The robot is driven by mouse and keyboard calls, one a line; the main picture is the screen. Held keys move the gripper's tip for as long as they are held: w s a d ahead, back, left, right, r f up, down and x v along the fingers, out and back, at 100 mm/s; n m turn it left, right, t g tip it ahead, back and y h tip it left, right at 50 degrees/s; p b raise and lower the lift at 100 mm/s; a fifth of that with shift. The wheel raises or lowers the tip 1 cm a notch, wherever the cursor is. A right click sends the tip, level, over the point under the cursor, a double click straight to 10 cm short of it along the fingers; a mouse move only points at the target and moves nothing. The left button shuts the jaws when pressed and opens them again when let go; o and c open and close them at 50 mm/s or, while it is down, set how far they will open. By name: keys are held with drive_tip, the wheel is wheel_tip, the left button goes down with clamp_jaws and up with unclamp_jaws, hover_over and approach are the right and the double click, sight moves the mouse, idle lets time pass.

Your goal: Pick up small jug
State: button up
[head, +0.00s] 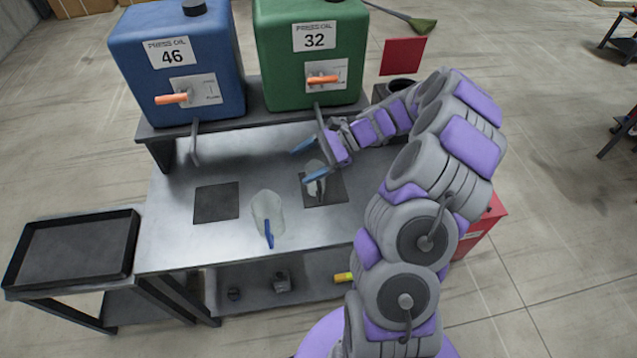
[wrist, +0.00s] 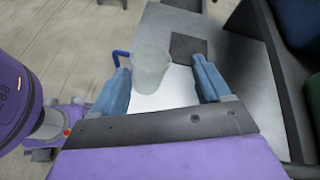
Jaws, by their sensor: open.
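The small jug (head: 314,168) is clear and stands on the right dark square of the steel bench, in the head view. My gripper (head: 298,167) is open and empty, reaching in from the right with its blue fingers pointing left. Its nearer finger overlaps the small jug in the picture; I cannot tell if they touch. A larger clear jug (head: 267,208) with a blue handle stands to the left. In the wrist view, the larger jug (wrist: 152,70) shows beyond and between the open fingers (wrist: 160,62). I cannot make out the small jug there.
A blue tank (head: 178,90) and a green tank (head: 290,75) with orange levers stand on a raised shelf behind, spouts hanging over the bench. The left dark square (head: 216,202) is bare. A black tray (head: 70,252) stands at the left.

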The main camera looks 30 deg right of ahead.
sight(313, 183)
drive_tip(key=d+f+m+t+h, duration=0.2)
drive_tip(key=d+f+m+t, duration=0.55)
drive_tip(key=d+f, duration=0.9)
drive_tip(key=shift+m+g, duration=0.95)
drive_tip(key=x, duration=0.2)
drive_tip(key=b+x, duration=0.1)
drive_tip(key=x, duration=0.2)
drive_tip(key=r+x, duration=0.1)
drive_tip(key=x, duration=0.2)
drive_tip(key=shift+w+a+b, duration=0.25)
drive_tip(key=shift+b, duration=0.15)
drive_tip(key=b+x, duration=0.2)
drive_tip(key=x, duration=0.4)
drive_tip(key=shift+w+r, duration=0.1)
drive_tip(key=shift+r, duration=0.05)
drive_tip(key=shift+w+a, duration=0.1)
drive_tip(key=shift+a, duration=0.15)
drive_tip(key=c, duration=0.7)
drive_tip(key=shift+c, duration=0.2)
